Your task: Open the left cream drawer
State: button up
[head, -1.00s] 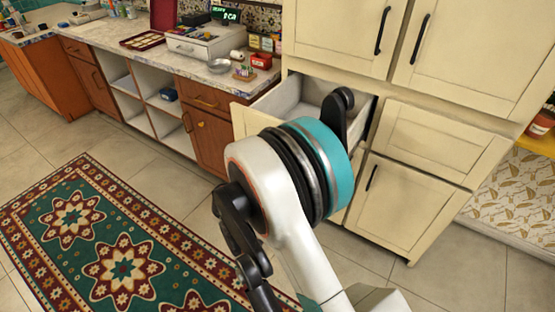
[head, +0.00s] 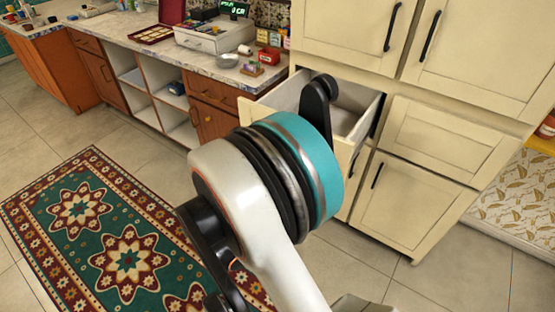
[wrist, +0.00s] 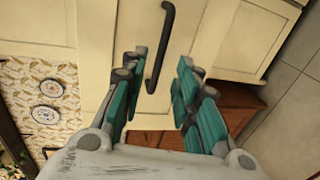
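The left cream drawer (head: 259,111) is pulled out of the tall cream cabinet in the head view, with its pale inside showing. My arm covers much of its front. My gripper is hidden behind the arm there. In the wrist view my gripper (wrist: 156,98) is open, its teal-padded fingers apart. A black bar handle (wrist: 163,48) on a cream front (wrist: 205,45) shows beyond and between the fingertips. No contact between fingers and handle is visible. I cannot tell for sure whether this is the open drawer's handle.
A closed cream drawer (head: 433,140) and a door (head: 408,205) are right of the open drawer. Tall upper doors (head: 483,50) stand above. A patterned rug (head: 115,235) lies on open tiled floor.

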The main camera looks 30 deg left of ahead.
jog(key=v, duration=0.4)
jog(key=shift+w, duration=0.15)
dwell(0.4)
